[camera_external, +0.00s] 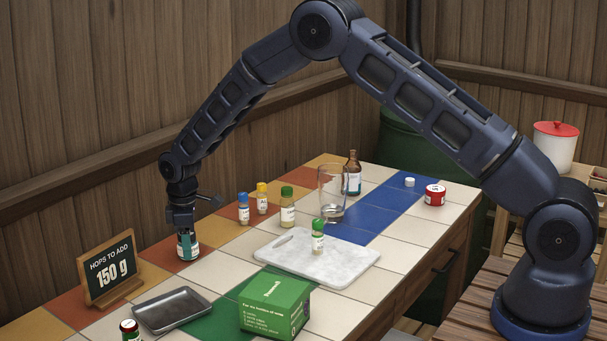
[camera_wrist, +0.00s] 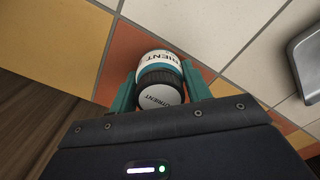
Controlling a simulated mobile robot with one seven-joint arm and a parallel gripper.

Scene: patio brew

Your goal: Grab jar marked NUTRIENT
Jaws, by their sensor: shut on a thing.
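The jar marked NUTRIENT (camera_external: 188,250) has a white and teal label and a dark-rimmed lid. In the wrist view the jar (camera_wrist: 155,64) shows part of the word on its label and a white lid top with lettering. My gripper (camera_external: 187,236) points down over it at the left side of the tiled counter. In the wrist view my gripper (camera_wrist: 162,84) has its teal fingers on both sides of the jar, shut on it. The jar is over a terracotta tile; I cannot tell whether it touches the counter.
A sign (camera_external: 109,268) stands left of the jar, with a dark tray (camera_external: 173,310) in front. A green box (camera_external: 275,303) and a marble board (camera_external: 330,262) with a green-capped jar (camera_external: 318,236) lie right. Several small jars, a glass (camera_external: 332,192) and a brown bottle (camera_external: 353,173) stand behind.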

